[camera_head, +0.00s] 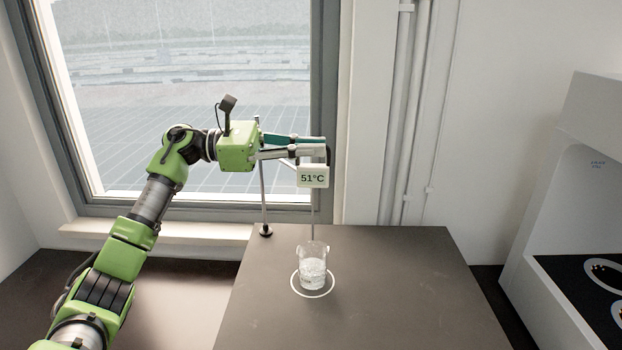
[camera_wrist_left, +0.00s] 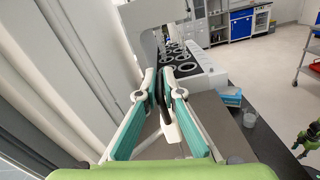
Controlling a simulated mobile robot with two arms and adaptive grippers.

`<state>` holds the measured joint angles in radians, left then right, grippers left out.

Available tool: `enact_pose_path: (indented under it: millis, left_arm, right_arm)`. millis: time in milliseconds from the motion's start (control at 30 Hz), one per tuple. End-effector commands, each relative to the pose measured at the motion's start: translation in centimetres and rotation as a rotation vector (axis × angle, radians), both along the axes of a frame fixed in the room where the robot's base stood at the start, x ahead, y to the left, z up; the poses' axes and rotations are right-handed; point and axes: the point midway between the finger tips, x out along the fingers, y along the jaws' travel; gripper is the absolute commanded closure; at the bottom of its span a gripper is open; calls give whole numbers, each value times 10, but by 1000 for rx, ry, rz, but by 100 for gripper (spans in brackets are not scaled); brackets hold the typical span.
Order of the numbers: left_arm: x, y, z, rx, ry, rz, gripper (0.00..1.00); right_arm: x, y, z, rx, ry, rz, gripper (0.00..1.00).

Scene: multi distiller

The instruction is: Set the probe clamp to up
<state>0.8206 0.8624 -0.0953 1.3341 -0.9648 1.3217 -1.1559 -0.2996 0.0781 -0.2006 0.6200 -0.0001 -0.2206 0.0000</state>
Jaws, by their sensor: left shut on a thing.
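My left gripper (camera_head: 322,147) reaches in from the left above the bench, its fingers level and pointing right. It is shut on the dark upper part of the probe clamp (camera_wrist_left: 161,88), seen between the fingertips in the left wrist view. The white probe display (camera_head: 312,177) reads 51°C and hangs just below the fingers. A thin probe rod (camera_head: 312,205) runs down from it toward a clear glass beaker (camera_head: 312,268) with clear liquid; whether its tip is in the liquid I cannot tell. The thin upright stand (camera_head: 263,195) rises left of the beaker, partly hidden by the gripper.
The beaker stands on a white ring mark on the dark bench (camera_head: 400,290). The window (camera_head: 190,90) and wall pipes (camera_head: 402,110) are behind. The bench right of the beaker is clear.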

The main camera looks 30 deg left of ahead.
Motion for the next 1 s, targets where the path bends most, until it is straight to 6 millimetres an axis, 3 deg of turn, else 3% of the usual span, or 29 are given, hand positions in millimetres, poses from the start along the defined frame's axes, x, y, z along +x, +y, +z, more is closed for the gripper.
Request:
enact_pose_path:
  millis: [33, 200, 500, 600, 1000]
  left_arm:
    - [0, 1, 19, -4, -9, 1, 100]
    - [-1, 1, 36, -6, -7, 0, 100]
    - [-1, 1, 40, -10, -13, 2, 100]
    - [-1, 1, 40, -11, -12, 3, 76]
    - [-2, 5, 35, -5, -2, 1, 76]
  right_arm:
    - [0, 0, 6, 0, 0, 0, 60]
    - [0, 0, 9, 0, 0, 0, 60]
    - [0, 0, 8, 0, 0, 0, 60]
    - [0, 0, 9, 0, 0, 0, 60]
    - [0, -6, 8, -6, 0, 0, 60]
